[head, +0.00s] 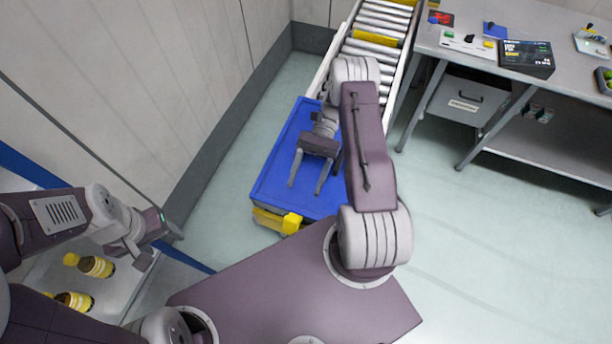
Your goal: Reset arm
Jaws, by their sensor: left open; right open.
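My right gripper (306,188) is open with its two fingers apart. It hangs over a blue cart top (272,183) in the middle of the view, with nothing between its fingers. My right arm bends above it and hides part of the cart. My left gripper (162,246) is at the left, beside a light shelf with bottles. It looks empty, and its fingers are partly hidden by its own body.
Yellow-capped bottles (97,266) lie on the shelf (128,290) at lower left. A roller conveyor (372,38) runs behind the cart. A grey workbench (460,50) with a black box (526,57) and small items stands at upper right. The floor at right is clear.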

